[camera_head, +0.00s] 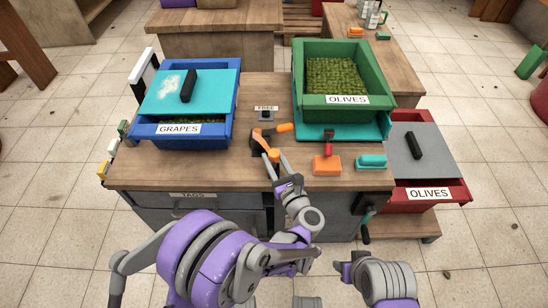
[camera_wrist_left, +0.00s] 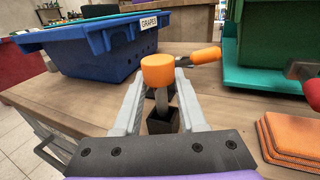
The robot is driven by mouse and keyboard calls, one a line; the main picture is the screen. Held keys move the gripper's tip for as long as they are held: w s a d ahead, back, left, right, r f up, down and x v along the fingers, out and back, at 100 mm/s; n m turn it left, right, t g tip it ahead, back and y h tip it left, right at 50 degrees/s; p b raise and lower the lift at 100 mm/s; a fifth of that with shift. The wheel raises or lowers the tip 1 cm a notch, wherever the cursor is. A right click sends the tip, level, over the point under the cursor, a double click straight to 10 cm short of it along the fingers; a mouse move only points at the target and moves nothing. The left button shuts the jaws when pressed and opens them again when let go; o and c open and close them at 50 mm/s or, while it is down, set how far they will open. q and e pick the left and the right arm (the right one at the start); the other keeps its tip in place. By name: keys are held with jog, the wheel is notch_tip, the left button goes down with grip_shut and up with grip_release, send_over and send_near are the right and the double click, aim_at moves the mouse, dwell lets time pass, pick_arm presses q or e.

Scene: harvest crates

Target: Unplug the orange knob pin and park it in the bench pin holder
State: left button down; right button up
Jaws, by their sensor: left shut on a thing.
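The orange knob pin (camera_head: 274,154) has a round orange cap on a grey metal shaft. It shows larger in the left wrist view (camera_wrist_left: 158,70). My left gripper (camera_head: 275,161) is shut on it over the front of the bench, with a finger on each side of the shaft. A dark square pin holder (camera_wrist_left: 163,119) stands on the bench just below the shaft. I cannot tell whether the shaft's tip is inside it or above it. Only part of my right arm shows at the bottom right of the head view, and its jaw state is unclear.
A blue GRAPES crate (camera_head: 234,98) with a teal lid stands left. A green OLIVES crate (camera_head: 382,92) stands right. A tool with an orange handle (camera_head: 285,127) lies behind the pin. An orange block (camera_head: 326,165) and teal block (camera_head: 371,162) lie right.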

aim_at(275, 167)
pick_arm(q)
jog(key=shift+f+b, duration=0.4)
jog(key=shift+f, duration=0.15)
jog(key=shift+f+b, duration=0.3)
jog(key=shift+f, duration=0.05)
jog(key=shift+f+b, duration=0.5)
jog(key=shift+f, duration=0.1)
jog(key=shift+c, duration=1.9)
grip_release()
jog(key=shift+s, duration=0.1)
